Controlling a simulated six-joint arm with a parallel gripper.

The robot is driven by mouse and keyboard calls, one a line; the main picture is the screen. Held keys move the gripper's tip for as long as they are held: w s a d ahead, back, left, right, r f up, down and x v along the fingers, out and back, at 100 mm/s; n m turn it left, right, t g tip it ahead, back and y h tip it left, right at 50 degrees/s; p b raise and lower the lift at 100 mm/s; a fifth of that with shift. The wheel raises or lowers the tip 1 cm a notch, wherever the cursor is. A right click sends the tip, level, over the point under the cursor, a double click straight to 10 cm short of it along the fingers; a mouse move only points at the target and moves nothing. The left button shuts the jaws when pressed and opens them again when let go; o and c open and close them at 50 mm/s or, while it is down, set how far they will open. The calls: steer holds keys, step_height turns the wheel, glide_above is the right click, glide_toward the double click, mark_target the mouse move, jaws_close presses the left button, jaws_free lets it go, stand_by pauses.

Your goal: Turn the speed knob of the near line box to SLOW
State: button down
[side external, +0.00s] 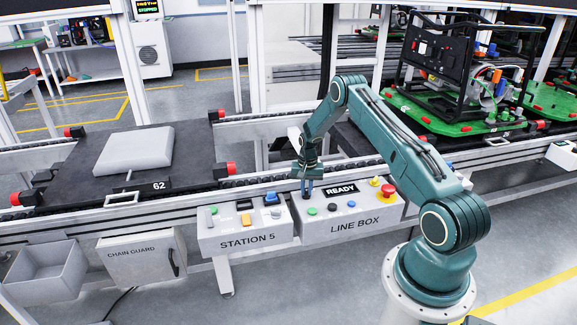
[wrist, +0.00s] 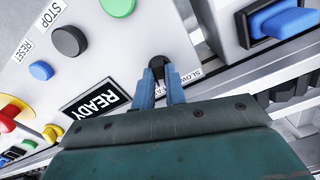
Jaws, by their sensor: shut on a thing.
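The near line box (side external: 349,229) is a white sloped panel with a READY display (side external: 341,190), buttons and a red mushroom button (side external: 388,190). My gripper (side external: 307,192) reaches down to its upper left corner. In the wrist view my two blue fingers (wrist: 160,85) are shut on the black speed knob (wrist: 158,63), one on each side. The SLOW label (wrist: 191,75) is printed beside the knob. The fingers hide part of the knob, and I cannot tell where it points. In the side view the knob is hidden by my fingers.
The STATION 5 box (side external: 244,239) adjoins on the left, with a blue rocker switch (wrist: 283,18). Behind runs the conveyor rail (side external: 255,188). A dark pallet (side external: 75,175) with a grey block sits left, and a green pallet (side external: 450,118) with a black-framed machine sits back right.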

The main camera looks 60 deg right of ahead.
mark_target(306, 191)
steer(key=n, duration=0.4)
steer(key=shift+n, duration=2.3)
steer(key=c, duration=1.4)
jaws_free()
steer(key=shift+c, duration=0.2)
steer(key=shift+r, duration=0.2)
step_height(306, 191, up, 14)
steer(key=shift+f, duration=0.25)
